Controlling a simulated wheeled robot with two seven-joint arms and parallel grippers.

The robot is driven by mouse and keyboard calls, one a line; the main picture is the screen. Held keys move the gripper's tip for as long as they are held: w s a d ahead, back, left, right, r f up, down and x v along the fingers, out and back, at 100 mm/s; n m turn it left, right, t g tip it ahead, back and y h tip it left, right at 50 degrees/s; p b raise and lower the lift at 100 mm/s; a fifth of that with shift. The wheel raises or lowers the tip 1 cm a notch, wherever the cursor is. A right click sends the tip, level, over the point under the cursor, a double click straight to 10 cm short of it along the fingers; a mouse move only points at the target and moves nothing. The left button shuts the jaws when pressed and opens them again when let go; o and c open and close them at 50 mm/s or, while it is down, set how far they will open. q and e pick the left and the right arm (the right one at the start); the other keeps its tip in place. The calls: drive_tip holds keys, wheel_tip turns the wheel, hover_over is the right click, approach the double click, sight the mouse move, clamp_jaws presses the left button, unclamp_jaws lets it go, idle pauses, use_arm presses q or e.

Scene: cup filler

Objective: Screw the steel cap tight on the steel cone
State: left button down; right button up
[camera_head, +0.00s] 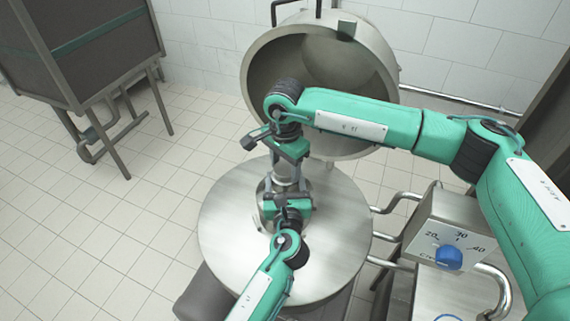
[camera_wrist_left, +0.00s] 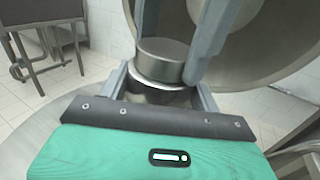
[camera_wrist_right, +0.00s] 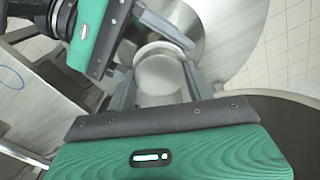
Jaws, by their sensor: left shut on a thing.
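The steel cone (camera_head: 265,190) stands upright on the round steel table; my arms hide much of it. The steel cap (camera_wrist_left: 165,60) sits on top of it, and also shows from above in the right wrist view (camera_wrist_right: 159,75). I cannot see whether it is tight. My left gripper (camera_head: 284,200) is shut on the cone just below the cap, one finger on each side (camera_wrist_left: 160,92). My right gripper (camera_head: 287,165) is above it, fingers pointing down on both sides of the cap (camera_wrist_right: 160,82). Whether they press on the cap is not clear.
The round steel table (camera_head: 335,235) is otherwise bare. A large open steel vessel (camera_head: 375,75) stands behind it. A control box with a blue knob (camera_head: 449,257) and bent pipes (camera_head: 395,203) are at the right. A dark cabinet (camera_head: 75,45) stands at the back left. The tiled floor at left is free.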

use_arm(q)
drive_tip(key=shift+f, duration=0.1)
use_arm(e)
drive_tip(key=o, duration=1.1)
wheel_tip(320, 180, up, 12)
use_arm(q)
drive_tip(key=shift+c, duration=1.2)
unclamp_jaws()
drive_tip(key=shift+s, duration=0.1)
drive_tip(key=shift+s, duration=0.4)
drive_tip(key=s+b, duration=0.2)
drive_tip(key=s, duration=1)
drive_tip(key=shift+s+d+b, duration=0.35)
drive_tip(key=shift+s+d, duration=0.05)
use_arm(e)
wheel_tip(320, 180, down, 3)
drive_tip(key=shift+r, duration=0.15)
